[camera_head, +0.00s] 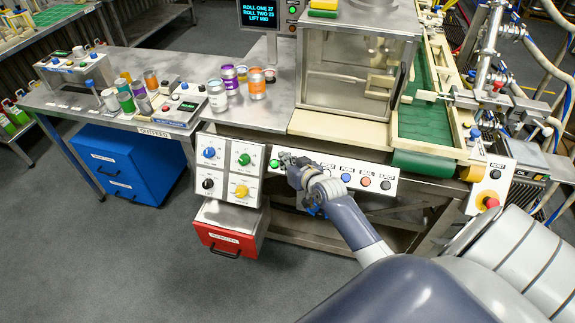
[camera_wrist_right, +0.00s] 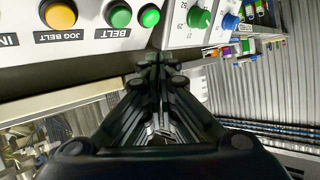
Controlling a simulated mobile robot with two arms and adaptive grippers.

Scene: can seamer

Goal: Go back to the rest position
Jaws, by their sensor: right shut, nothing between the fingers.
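My right gripper (camera_head: 281,160) is in front of the button panel (camera_head: 362,180) at the bench's front edge, near its left end. In the right wrist view the gripper (camera_wrist_right: 157,60) has its fingers together and holds nothing. Its tips are close to the panel's lower edge, by a green button (camera_wrist_right: 149,17) and the belt button (camera_wrist_right: 119,15). I cannot tell whether the tips touch the panel. My left gripper is not in view.
The knob panel (camera_head: 227,169) hangs left of the gripper, above a red bin (camera_head: 226,237). A glass-walled seamer (camera_head: 345,75) and green conveyor (camera_head: 425,120) stand behind. Several cans (camera_head: 217,97) stand on the bench. A red emergency button (camera_head: 491,203) is at right. Open floor lies in front.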

